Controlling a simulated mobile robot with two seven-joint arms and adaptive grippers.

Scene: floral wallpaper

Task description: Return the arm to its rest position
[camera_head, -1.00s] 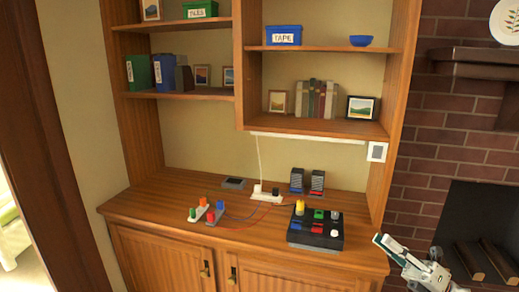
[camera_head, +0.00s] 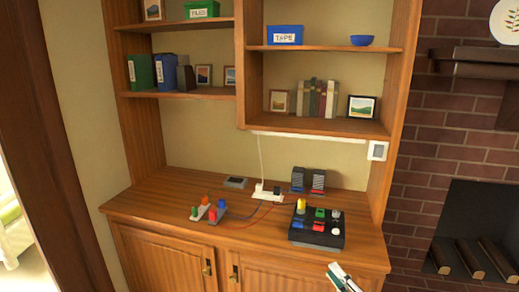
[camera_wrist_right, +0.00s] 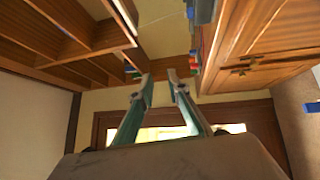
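My right gripper (camera_head: 342,277) has pale green and white fingers and shows at the bottom edge of the head view. It is in front of the wooden cabinet, below the countertop's front edge, and touches nothing that I can see. In the right wrist view the right gripper (camera_wrist_right: 159,76) has its two fingers apart with nothing between them. Most of the right arm is outside the head view. My left gripper is not in view.
The wooden countertop (camera_head: 160,207) holds a black box with coloured knobs (camera_head: 316,240), a white power strip (camera_head: 262,196) and a small connector block (camera_head: 208,215) with wires. A brick fireplace wall (camera_head: 425,160) stands at the right.

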